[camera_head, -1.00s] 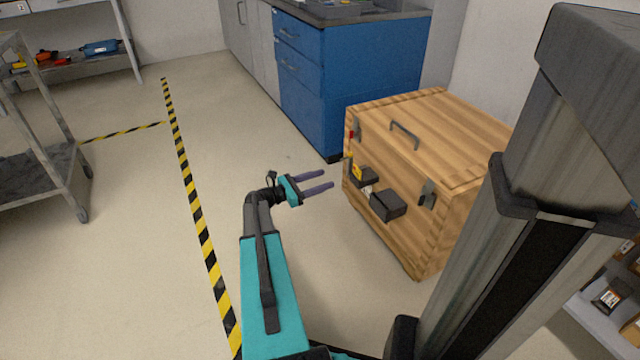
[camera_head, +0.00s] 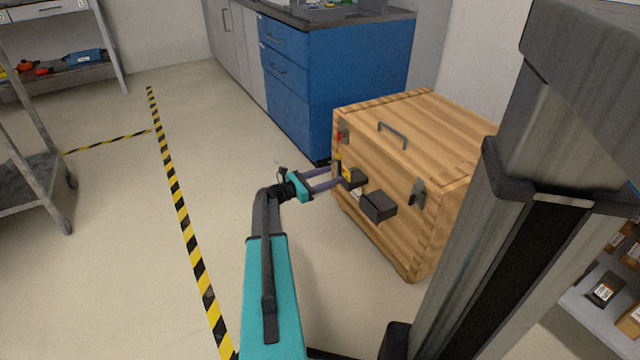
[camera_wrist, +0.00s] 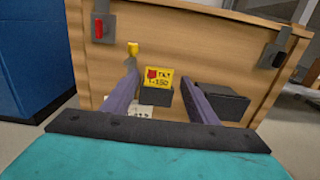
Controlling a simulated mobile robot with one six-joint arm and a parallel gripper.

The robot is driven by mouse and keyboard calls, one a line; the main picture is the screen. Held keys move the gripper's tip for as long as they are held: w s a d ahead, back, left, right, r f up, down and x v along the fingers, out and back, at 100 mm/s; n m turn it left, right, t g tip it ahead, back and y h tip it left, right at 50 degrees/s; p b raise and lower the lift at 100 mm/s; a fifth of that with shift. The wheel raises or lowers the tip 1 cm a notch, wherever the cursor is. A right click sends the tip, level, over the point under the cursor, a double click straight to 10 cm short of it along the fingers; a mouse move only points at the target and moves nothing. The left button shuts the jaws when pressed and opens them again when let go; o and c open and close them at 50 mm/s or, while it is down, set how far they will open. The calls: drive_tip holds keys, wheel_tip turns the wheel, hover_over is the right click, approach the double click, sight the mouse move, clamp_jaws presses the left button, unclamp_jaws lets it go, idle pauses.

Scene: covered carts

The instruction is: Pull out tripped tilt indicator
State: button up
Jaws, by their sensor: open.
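A yellow tilt indicator (camera_wrist: 158,79) with a red patch and dark lettering stands in a black holder (camera_wrist: 156,103) on the front of a wooden crate (camera_wrist: 215,60). In the head view the indicator (camera_head: 346,170) is small at the crate's front face (camera_head: 385,235). My gripper (camera_head: 336,175) is open and empty in front of it. In the wrist view my gripper (camera_wrist: 160,77) has one finger on each side of the indicator in the picture. I cannot tell whether the fingertips touch anything. The fingers partly cover the holder and a white label (camera_wrist: 140,110).
A second black box (camera_head: 378,206) projects from the crate beside the holder. A small yellow piece (camera_wrist: 133,48) sits above left of the indicator. Latches (camera_wrist: 103,27) and a top handle (camera_head: 393,134) stick out. A blue cabinet (camera_head: 335,85) stands behind.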

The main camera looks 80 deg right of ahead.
sight(346, 170)
drive_tip(key=shift+b+x, duration=0.85)
drive_tip(key=shift+x, duration=2)
drive_tip(key=c, duration=0.9)
drive_tip(key=shift+r+p, duration=2.25)
drive_tip(key=shift+r, duration=0.7)
